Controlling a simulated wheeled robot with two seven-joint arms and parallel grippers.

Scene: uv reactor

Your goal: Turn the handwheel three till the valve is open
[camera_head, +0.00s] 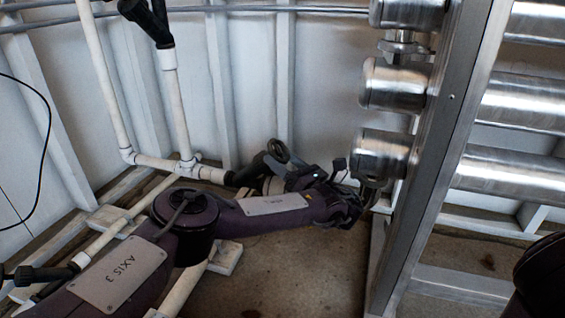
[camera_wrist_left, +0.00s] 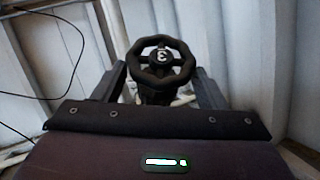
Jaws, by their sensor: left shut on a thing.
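Handwheel three (camera_wrist_left: 161,57) is a black, lobed wheel with a white "3" on its hub, facing the left wrist camera. In the head view a black ring (camera_head: 278,150), which looks like this wheel, stands at the end of a white pipe. My left gripper (camera_wrist_left: 161,82) has one finger on each side of the wheel's lower part and is shut on it. In the head view my left gripper (camera_head: 272,181) is small and partly hidden by my wrist. The contact points and the valve's inside are hidden. My right gripper is not in view.
White pipes (camera_head: 180,120) with black valve parts run along the pale ribbed wall. A metal frame with shiny steel cylinders (camera_head: 400,85) stands close to the right of my left wrist. A thin black cable (camera_head: 45,150) hangs at the left. Some floor (camera_head: 300,270) is clear below my arm.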

